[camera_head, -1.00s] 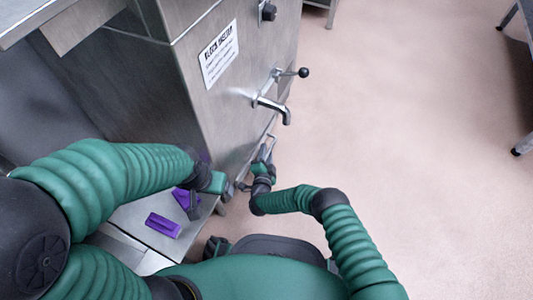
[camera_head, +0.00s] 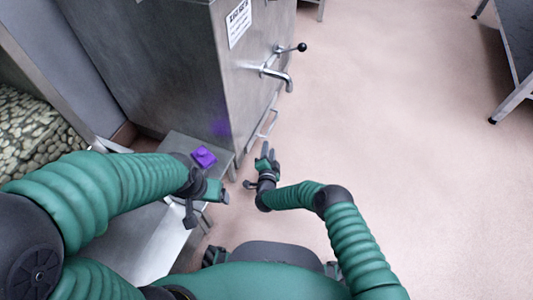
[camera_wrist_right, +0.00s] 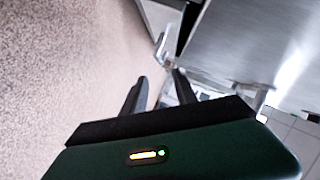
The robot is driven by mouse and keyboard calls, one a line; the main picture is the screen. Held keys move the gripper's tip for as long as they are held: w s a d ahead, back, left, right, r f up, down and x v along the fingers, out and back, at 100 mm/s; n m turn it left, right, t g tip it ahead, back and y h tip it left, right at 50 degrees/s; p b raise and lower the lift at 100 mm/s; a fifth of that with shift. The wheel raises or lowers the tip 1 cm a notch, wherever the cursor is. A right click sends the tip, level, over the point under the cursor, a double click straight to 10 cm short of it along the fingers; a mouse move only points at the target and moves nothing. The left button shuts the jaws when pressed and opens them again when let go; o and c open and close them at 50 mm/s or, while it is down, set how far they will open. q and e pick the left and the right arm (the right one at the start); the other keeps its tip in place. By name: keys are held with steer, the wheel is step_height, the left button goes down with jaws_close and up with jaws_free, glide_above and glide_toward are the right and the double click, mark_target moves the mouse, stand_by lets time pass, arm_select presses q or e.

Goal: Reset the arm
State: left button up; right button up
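My right gripper (camera_head: 267,158) is just beyond the front of my body, near the machine's lower handle and over the floor. In the right wrist view its two dark fingers (camera_wrist_right: 158,88) stand apart with nothing seen between them. My left gripper (camera_head: 218,192) is at the end of the left arm, beside a low steel bench. Its fingers do not show clearly, and no object is seen in it.
A steel machine (camera_head: 180,70) with a tap (camera_head: 278,78) and a black-knobbed lever (camera_head: 292,48) stands ahead. A lower handle (camera_head: 270,122) is close to my right gripper. A bin of grey-green pieces (camera_head: 35,125) is at the left.

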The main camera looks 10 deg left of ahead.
steer(key=shift+s+f, duration=0.15)
steer(key=shift+s, duration=0.05)
